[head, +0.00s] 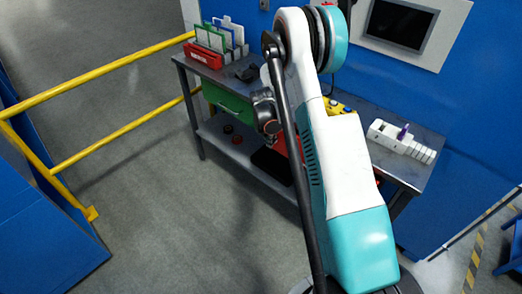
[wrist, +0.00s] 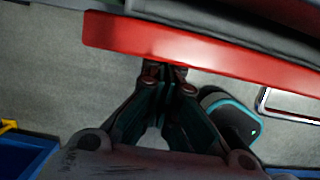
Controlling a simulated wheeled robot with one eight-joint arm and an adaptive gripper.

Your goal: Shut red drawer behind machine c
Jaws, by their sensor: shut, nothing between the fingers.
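The red drawer (wrist: 200,50) crosses the upper part of the wrist view as a long red front. A dark grey surface shows just behind its upper edge; I cannot tell how far out the drawer stands. My gripper (wrist: 165,72) is shut and empty, its fingertips at the lower edge of the red front. Whether they touch it is unclear. In the head view only a small red part of the drawer (head: 281,146) shows beside my white and teal arm, which hides most of it and the gripper fingers.
A grey workbench (head: 391,165) stands against a blue wall, with a green drawer (head: 228,103) at its left. A red holder (head: 203,57) and a white device (head: 402,140) are on top. A yellow railing (head: 110,68) stands left. The grey floor in front is open.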

